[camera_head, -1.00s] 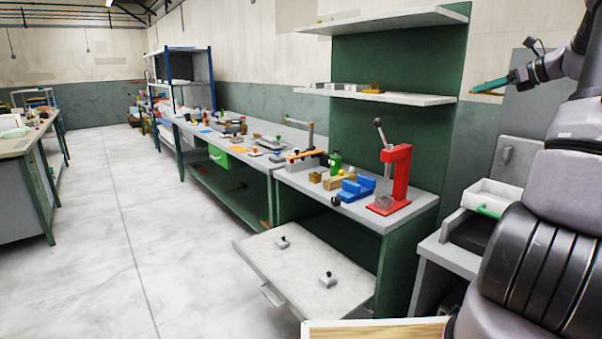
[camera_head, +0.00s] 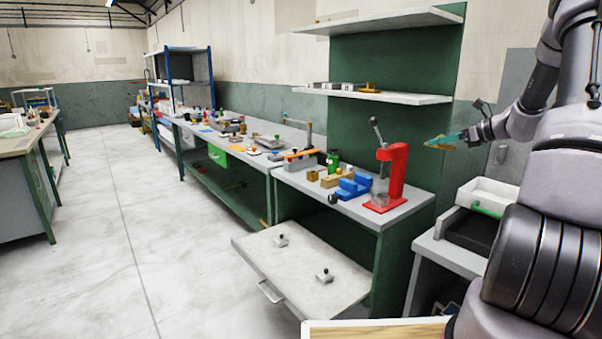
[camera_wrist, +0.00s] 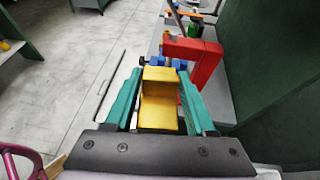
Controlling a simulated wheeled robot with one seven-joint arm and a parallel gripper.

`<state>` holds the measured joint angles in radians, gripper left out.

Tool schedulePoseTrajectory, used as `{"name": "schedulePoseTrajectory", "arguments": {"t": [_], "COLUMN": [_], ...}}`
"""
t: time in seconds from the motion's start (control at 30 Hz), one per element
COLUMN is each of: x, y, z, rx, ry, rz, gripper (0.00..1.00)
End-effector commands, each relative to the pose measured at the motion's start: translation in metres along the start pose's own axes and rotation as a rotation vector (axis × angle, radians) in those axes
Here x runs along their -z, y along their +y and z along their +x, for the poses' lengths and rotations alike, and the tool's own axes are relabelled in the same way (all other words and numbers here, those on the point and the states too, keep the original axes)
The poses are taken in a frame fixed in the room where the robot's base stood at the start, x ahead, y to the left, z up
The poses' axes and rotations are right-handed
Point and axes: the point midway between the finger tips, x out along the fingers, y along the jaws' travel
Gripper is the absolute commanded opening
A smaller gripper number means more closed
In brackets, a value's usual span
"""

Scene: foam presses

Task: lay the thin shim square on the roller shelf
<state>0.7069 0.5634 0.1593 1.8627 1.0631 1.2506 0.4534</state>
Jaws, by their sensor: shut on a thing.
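My gripper (camera_head: 446,141) has teal fingers and is shut on a yellow stepped piece (camera_wrist: 158,105). The piece lies between both fingers in the wrist view; I cannot tell whether it is the thin shim. My gripper is in the air, right of the red press (camera_head: 392,178) and below the level of the lower wall shelf (camera_head: 420,98). That shelf carries grey blocks (camera_head: 338,87) and an orange piece (camera_head: 369,86). A higher wall shelf (camera_head: 400,19) is mostly bare. I cannot tell which of these is the roller shelf.
The workbench (camera_head: 390,218) holds the red press, a blue fixture (camera_head: 352,187), a tan block (camera_head: 336,179) and a green bottle (camera_head: 333,160). A pulled-out board (camera_head: 300,272) with two knobbed pieces juts out below. A white tray (camera_head: 488,196) stands right.

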Motion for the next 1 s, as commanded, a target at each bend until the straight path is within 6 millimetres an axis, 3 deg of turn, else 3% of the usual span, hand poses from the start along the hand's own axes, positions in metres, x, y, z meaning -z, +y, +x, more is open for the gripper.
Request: {"name": "schedulePoseTrajectory", "arguments": {"t": [0.03, 0.2, 0.4, 0.53, 0.63, 0.73, 1.0], "x": [0.019, 0.076, 0.122, 0.136, 0.136, 0.123, 0.058], "y": [0.018, 0.078, 0.136, 0.157, 0.163, 0.162, 0.150], "z": [0.022, 0.076, 0.111, 0.120, 0.124, 0.126, 0.120], "rx": [-0.029, -0.095, -0.148, -0.166, -0.157, -0.107, 0.174], "ry": [0.002, 0.002, 0.001, 0.000, 0.002, 0.010, 0.024], "rz": [0.003, -0.023, -0.051, -0.064, -0.067, -0.056, 0.043], "gripper": [0.00, 0.00, 0.00, 0.00, 0.00, 0.00, 0.00]}}
